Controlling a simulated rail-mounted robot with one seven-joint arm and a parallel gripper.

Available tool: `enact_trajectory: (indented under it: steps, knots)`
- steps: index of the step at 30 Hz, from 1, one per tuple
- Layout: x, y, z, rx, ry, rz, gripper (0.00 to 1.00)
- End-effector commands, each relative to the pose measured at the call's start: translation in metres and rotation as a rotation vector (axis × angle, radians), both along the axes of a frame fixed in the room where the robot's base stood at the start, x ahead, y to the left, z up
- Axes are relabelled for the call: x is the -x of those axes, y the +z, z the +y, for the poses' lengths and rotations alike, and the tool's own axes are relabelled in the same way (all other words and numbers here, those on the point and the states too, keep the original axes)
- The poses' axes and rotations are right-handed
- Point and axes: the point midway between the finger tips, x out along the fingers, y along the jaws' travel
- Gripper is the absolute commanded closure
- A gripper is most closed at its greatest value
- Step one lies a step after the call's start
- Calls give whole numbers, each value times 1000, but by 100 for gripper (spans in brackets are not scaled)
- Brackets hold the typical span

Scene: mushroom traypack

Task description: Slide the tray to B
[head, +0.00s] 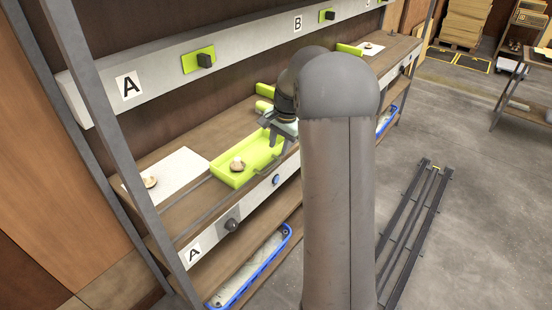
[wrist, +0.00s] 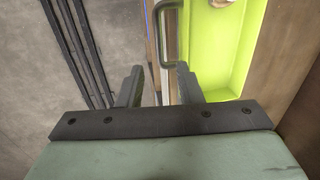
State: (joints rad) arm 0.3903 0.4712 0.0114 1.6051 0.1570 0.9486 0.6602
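The lime-green tray (head: 222,179) lies on the wooden shelf between the A end and the middle, with a pale mushroom (head: 238,164) in it. The tray (wrist: 235,80) also fills the right part of the wrist view. My gripper (head: 272,138) is over the tray's right part near its front edge in the head view. In the wrist view my gripper (wrist: 158,72) has its fingers apart, with nothing visibly held between them. A dark looped handle (wrist: 164,8) shows ahead of the fingers, beside the tray's edge. My arm hides part of the shelf to the right.
A white board (head: 175,165) with a mushroom (head: 150,182) lies left of the tray. Sign A (head: 129,86) and sign B (head: 297,23) are on the upper rail. Green pieces (head: 264,90) stand behind my gripper.

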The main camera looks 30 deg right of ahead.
Motion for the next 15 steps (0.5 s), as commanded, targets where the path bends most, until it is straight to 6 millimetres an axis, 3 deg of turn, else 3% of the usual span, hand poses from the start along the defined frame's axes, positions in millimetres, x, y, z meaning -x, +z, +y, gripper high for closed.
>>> enact_trajectory:
  steps: [6,15]
  knots:
    - [-6,-42,4,-2,2,3,67]
    - [-11,-66,6,0,0,0,67]
